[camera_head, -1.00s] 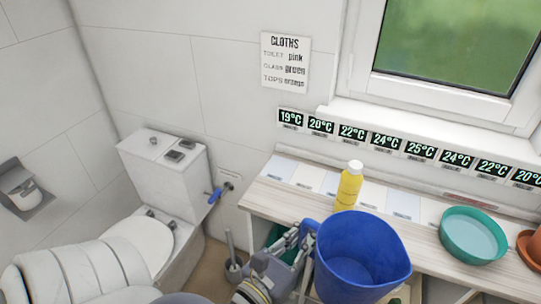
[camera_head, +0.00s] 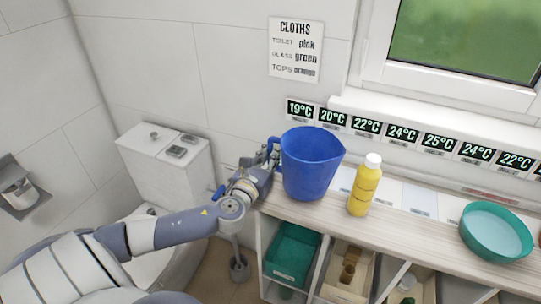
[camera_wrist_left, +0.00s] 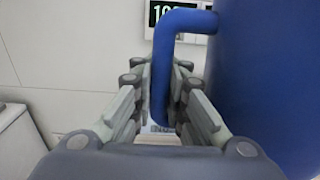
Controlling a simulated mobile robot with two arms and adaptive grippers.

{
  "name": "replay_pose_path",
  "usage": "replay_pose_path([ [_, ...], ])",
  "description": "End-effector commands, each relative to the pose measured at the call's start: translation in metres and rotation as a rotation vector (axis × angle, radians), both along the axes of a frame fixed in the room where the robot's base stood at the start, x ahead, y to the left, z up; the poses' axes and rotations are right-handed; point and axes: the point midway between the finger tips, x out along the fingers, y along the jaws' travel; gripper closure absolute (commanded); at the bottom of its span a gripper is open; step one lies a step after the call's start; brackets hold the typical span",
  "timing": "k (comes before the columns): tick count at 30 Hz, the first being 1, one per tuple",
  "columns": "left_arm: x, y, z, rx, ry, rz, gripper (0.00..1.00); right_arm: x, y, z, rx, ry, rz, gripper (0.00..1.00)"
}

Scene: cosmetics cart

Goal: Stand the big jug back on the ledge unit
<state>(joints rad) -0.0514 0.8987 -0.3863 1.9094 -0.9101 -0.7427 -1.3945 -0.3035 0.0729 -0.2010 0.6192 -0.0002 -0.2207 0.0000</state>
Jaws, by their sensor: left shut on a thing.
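The big blue jug (camera_head: 312,165) is upright at the left end of the ledge unit (camera_head: 365,228), left of the yellow bottle. My left gripper (camera_head: 268,163) is shut on the jug's handle, on the jug's left side. In the left wrist view the blue handle (camera_wrist_left: 160,85) passes down between the fingers of my left gripper (camera_wrist_left: 165,105), and the jug's body (camera_wrist_left: 265,80) fills the right side. Whether the jug's base touches the top surface cannot be told for certain. My right gripper is not in view.
A yellow bottle (camera_head: 363,188) stands close to the jug's right. A green bowl (camera_head: 495,232) is farther right. Bins, including a green one (camera_head: 292,252), sit in the shelves below. A toilet (camera_head: 165,170) is at the left. Temperature labels (camera_head: 366,125) line the wall behind.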

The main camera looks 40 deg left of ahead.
Motion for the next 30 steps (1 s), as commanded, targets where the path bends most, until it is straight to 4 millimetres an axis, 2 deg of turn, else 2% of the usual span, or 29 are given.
replay_pose_path([
  [3,0.017,0.019,0.000,0.001,-0.003,0.002,1.00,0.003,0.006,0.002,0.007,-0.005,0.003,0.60],
  [7,0.026,0.028,-0.002,-0.001,-0.002,0.000,1.00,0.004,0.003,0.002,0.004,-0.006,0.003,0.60],
  [16,0.027,0.029,-0.036,-0.001,0.001,0.001,1.00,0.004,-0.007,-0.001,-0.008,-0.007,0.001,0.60],
  [28,0.026,0.029,-0.042,-0.001,-0.001,-0.001,1.00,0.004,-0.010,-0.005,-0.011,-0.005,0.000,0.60],
  [29,0.026,0.029,-0.042,0.001,0.001,-0.001,0.84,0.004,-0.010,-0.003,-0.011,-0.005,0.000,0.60],
  [30,0.026,0.029,-0.041,0.001,0.001,-0.001,0.75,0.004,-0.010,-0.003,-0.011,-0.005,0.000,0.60],
])
